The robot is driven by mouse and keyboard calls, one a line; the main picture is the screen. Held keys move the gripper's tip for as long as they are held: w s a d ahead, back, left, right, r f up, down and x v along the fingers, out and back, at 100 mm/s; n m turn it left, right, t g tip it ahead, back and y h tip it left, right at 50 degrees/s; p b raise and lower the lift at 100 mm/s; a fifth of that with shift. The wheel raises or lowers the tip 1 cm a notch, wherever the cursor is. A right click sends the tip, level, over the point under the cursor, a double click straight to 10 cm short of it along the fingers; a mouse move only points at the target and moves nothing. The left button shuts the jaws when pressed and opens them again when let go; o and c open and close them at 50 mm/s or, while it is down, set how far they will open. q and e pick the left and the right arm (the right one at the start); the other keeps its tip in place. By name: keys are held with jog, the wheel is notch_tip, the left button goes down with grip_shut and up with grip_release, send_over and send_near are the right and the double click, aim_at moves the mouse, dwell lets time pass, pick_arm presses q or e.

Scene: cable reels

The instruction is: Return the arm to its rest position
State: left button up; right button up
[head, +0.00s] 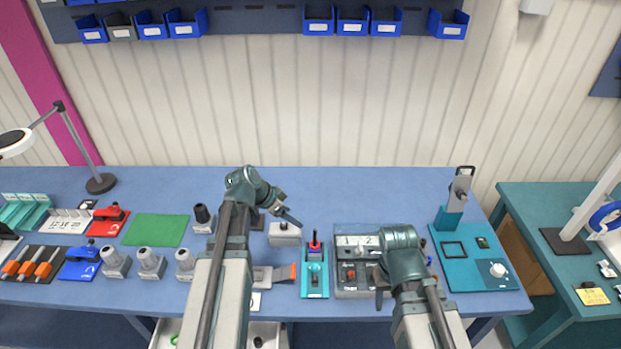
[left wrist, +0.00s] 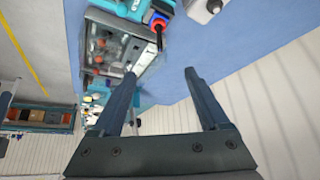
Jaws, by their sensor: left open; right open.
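My left gripper (head: 287,207) is over the blue workbench (head: 330,185), right of its arm's elbow, above and beside a small grey block with a dark knob (head: 285,236). In the left wrist view its two fingers (left wrist: 160,72) stand apart with nothing between them. My right gripper (head: 381,288) points down over the grey tray of parts (head: 345,291) in the head view. It is open, and the forearm partly hides it. I cannot tell how far above the tray it is.
A teal station (head: 462,255) stands right, grey sockets (head: 150,263) and a green mat (head: 155,230) left. Blue bins (head: 353,22) hang on the wall. The bench's back strip is mostly clear.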

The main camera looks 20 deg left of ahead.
pick_arm(q)
jog(key=s+d+f+n+g+y+b, duration=0.4)
jog(key=s+d+f+b, duration=0.9)
jog(key=s+d+f, duration=0.4)
jog(key=shift+s+d+g+y+b, duration=0.2)
jog(key=shift+d+g+y+b, duration=0.2)
jog(key=shift+d+g+y, duration=0.5)
jog(key=shift+f, duration=0.1)
